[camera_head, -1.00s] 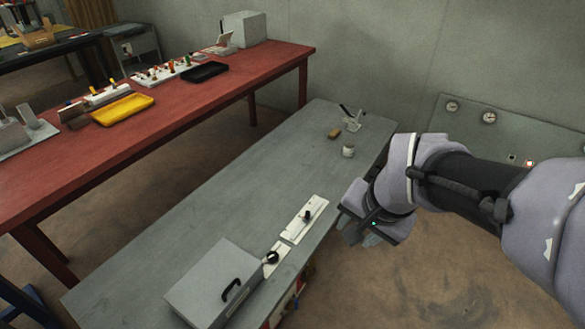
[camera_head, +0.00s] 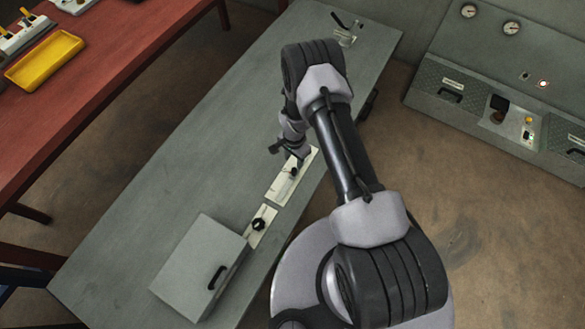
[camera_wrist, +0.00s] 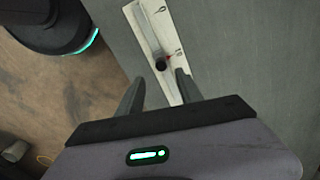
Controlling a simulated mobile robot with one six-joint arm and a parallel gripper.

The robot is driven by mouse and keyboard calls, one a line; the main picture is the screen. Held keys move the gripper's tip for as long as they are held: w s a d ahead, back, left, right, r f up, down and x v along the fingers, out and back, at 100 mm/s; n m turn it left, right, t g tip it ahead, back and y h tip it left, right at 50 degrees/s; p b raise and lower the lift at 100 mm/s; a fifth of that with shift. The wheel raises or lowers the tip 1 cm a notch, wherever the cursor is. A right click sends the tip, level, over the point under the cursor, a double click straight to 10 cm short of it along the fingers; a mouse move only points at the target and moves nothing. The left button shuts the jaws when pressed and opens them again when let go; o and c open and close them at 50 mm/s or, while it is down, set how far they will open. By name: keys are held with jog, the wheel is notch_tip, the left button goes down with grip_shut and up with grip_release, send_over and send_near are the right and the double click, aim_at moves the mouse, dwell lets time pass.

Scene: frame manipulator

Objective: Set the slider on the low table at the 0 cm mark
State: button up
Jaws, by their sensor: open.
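The low table (camera_head: 150,205) is grey. On its right edge lies the slider plate (camera_head: 275,188), a pale strip with a dark slider knob (camera_head: 294,171). In the head view my gripper (camera_head: 290,152) partly hides the plate.
A second plate with a black dial (camera_head: 258,224) and a grey box with a black handle (camera_head: 200,265) stand nearer on the table. A red table (camera_head: 130,70) is left, a grey console (camera_head: 500,100) right. The table's left part is clear.

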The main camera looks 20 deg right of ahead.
aim_at(294, 169)
notch_tip(294, 169, down, 11)
jog(key=b, duration=0.3)
jog(key=shift+w+b, duration=0.1)
jog(key=shift+b, duration=0.2)
grip_shut()
dwell(1.0)
